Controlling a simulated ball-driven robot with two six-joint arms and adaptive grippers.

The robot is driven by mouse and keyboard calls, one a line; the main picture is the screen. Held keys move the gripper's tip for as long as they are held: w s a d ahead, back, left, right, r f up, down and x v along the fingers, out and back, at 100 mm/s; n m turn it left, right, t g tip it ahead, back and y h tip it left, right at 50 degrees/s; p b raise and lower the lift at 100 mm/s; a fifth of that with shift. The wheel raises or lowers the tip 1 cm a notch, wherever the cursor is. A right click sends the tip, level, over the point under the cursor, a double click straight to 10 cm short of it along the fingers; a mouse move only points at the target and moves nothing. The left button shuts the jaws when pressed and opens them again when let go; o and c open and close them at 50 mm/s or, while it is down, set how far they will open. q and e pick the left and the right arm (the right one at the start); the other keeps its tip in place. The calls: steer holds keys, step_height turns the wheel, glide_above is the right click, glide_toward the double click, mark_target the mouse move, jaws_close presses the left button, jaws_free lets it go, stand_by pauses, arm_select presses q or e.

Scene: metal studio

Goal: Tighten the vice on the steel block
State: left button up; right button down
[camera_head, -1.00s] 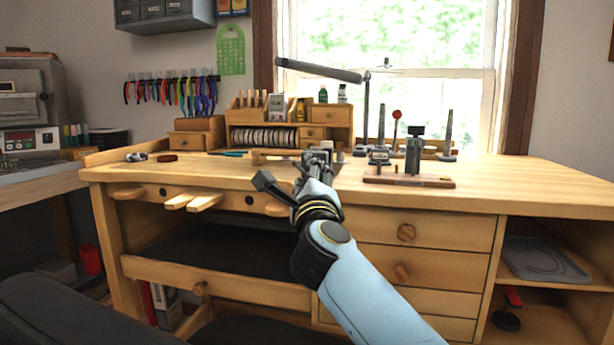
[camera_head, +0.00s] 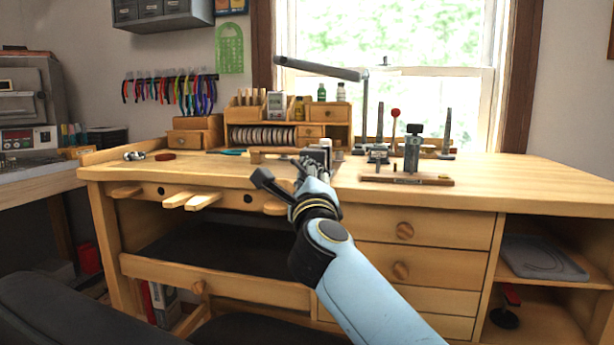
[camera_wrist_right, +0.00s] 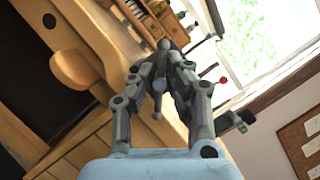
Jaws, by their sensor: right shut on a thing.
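My right gripper (camera_head: 310,168) is at the front edge of the bench, in the middle of the head view. It is shut on a small grey metal part, which looks like the vice handle (camera_wrist_right: 157,88) between the fingers in the right wrist view. The fingertips (camera_wrist_right: 164,52) meet near its rounded end. The vice (camera_head: 325,145) is mostly hidden behind the gripper; only a light grey bit shows above it. I cannot make out the steel block. My left gripper is in neither view.
The wooden bench (camera_head: 520,188) has free top at the right. A wooden stand with upright metal tools (camera_head: 412,150) is right of the gripper. An organiser (camera_head: 265,135) stands behind. Wooden pegs (camera_head: 205,201) jut from the front edge at the left.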

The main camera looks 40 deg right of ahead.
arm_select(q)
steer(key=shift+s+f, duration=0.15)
arm_select(e)
steer(key=shift+f, duration=0.15)
steer(key=m+b, duration=0.1)
steer(key=m+h+b, duration=0.1)
steer(key=b, duration=0.1)
steer(key=shift+f+m, duration=0.25)
steer(key=shift+m, duration=0.05)
steer(key=shift+m+h+b, duration=0.5)
steer(key=shift+m+b, duration=0.4)
steer(key=m+h+b, duration=0.1)
steer(key=m+b, duration=0.1)
steer(key=m, duration=0.1)
steer(key=shift+g+h+b, duration=0.3)
steer(key=shift+g+b, duration=0.1)
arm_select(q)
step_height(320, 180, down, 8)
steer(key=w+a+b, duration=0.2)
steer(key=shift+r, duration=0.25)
arm_select(e)
steer(key=shift+r+m+g+h, duration=0.1)
steer(key=shift+m+g+h, duration=0.4)
steer(key=shift+m, duration=1.1)
arm_select(q)
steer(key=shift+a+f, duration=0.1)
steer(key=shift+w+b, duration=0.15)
steer(key=shift+b, duration=0.15)
arm_select(e)
steer(key=shift+m, duration=0.3)
